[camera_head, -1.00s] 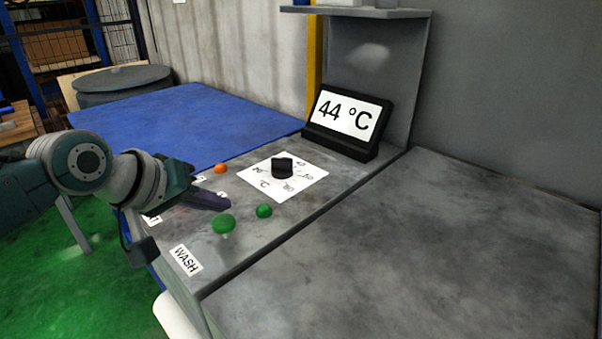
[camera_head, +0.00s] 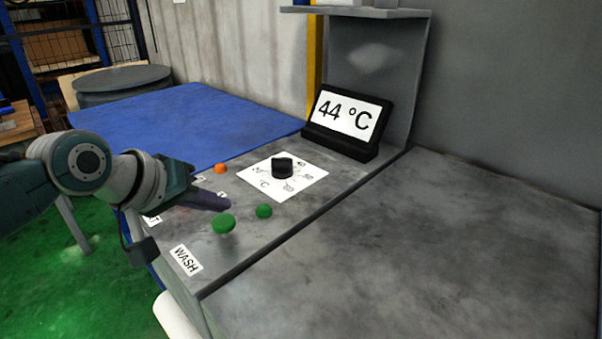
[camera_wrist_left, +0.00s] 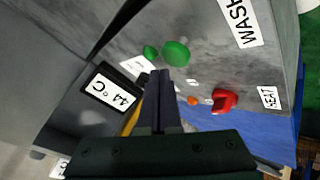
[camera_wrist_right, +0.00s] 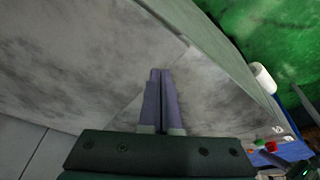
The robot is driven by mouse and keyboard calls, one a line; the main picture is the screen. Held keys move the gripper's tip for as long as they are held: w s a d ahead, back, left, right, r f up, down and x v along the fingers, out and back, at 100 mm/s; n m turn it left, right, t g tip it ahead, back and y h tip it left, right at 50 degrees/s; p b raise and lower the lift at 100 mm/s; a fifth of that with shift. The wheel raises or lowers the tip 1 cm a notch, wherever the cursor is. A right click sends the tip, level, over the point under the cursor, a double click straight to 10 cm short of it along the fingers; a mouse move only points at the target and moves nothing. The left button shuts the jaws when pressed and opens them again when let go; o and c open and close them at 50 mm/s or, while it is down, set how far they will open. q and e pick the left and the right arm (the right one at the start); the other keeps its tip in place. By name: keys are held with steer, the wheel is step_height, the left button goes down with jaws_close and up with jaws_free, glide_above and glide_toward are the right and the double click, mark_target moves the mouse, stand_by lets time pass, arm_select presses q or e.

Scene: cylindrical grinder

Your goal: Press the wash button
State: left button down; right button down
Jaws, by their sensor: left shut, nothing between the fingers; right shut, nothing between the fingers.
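The white WASH label (camera_head: 186,259) lies near the front left corner of the grey worktop. Behind it is a larger green button (camera_head: 223,223), with a smaller green one (camera_head: 264,211) to its right. My left gripper (camera_head: 226,203) is shut and empty, its tips just behind the larger green button in the head view. In the left wrist view the larger green button (camera_wrist_left: 176,53) is beyond and right of the fingertips (camera_wrist_left: 158,72), apart from them. My right gripper (camera_wrist_right: 160,71) is shut and empty over grey surface; it is not in the head view.
A black knob (camera_head: 282,168) on a white dial card and an orange lamp (camera_head: 221,168) stand behind. A display (camera_head: 346,124) reads 44 °C. A red button (camera_wrist_left: 224,101) sits by the HEAT label (camera_wrist_left: 269,97). The right worktop (camera_head: 450,250) is clear.

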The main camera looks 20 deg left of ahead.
mark_target(218, 224)
arm_select(q)
steer(key=shift+f, duration=0.15)
arm_select(e)
steer(key=shift+f, duration=0.1)
arm_select(q)
steer(key=shift+f, duration=0.25)
arm_select(e)
steer(key=shift+f, duration=0.1)
